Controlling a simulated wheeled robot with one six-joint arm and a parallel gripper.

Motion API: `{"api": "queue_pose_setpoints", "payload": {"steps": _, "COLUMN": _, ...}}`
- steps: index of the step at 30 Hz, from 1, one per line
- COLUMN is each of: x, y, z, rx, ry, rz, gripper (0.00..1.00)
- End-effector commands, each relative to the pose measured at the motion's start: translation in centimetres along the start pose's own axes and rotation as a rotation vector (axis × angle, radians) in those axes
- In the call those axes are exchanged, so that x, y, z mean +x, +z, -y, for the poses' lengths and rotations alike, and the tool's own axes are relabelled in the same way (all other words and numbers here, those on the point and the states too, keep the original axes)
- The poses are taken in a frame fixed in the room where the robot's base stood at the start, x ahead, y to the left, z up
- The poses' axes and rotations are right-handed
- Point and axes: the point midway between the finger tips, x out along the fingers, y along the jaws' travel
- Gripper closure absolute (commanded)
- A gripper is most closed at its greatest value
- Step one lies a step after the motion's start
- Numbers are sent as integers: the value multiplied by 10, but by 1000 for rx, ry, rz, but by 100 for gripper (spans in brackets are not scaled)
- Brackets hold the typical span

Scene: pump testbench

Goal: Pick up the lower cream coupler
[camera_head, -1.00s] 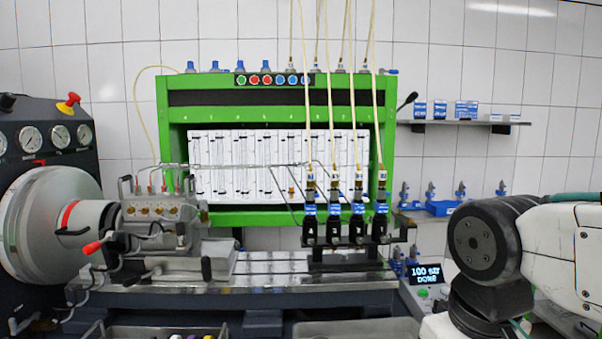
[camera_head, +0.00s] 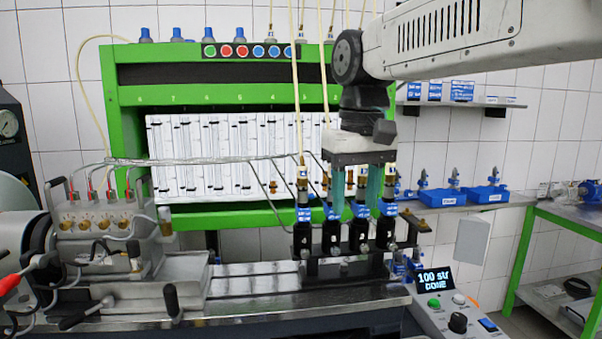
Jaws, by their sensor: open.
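Cream hoses run down to brass couplers with pale cream tops on a row of injectors with blue bands. I cannot tell which one is the lower cream coupler. My gripper (camera_head: 356,205) points down with two teal fingers apart, one on each side of the third injector in the picture. I cannot tell its depth or any contact. My gripper's body hides the hoses above.
The injectors stand in a black holder (camera_head: 345,262) on the metal bench (camera_head: 255,283). Behind is the green frame (camera_head: 125,75) with glass tubes. A control box (camera_head: 447,310) reads "100 str DONE". A pump (camera_head: 105,225) stands left. A shelf (camera_head: 470,103) holds blue boxes.

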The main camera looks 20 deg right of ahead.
Motion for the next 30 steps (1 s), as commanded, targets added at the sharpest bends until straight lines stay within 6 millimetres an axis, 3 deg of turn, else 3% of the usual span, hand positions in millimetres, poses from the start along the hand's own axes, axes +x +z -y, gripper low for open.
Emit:
{"api": "queue_pose_setpoints", "payload": {"steps": 1, "x": -12, "y": -26, "z": 2, "rx": -4, "ry": -1, "rz": 9, "gripper": 53}}
{"api": "queue_pose_setpoints", "payload": {"steps": 6, "x": -45, "y": -100, "z": 8, "rx": -18, "ry": -2, "rz": 30, "gripper": 53}}
{"api": "queue_pose_setpoints", "payload": {"steps": 12, "x": -63, "y": -167, "z": 16, "rx": -32, "ry": -3, "rz": 50, "gripper": 53}}
{"api": "queue_pose_setpoints", "payload": {"steps": 15, "x": -67, "y": -188, "z": 19, "rx": -36, "ry": -3, "rz": 56, "gripper": 53}}
{"api": "queue_pose_setpoints", "payload": {"steps": 21, "x": -66, "y": -204, "z": 21, "rx": -40, "ry": -3, "rz": 61, "gripper": 53}}
{"api": "queue_pose_setpoints", "payload": {"steps": 30, "x": -34, "y": -200, "z": 20, "rx": -39, "ry": -3, "rz": 62, "gripper": 53}}
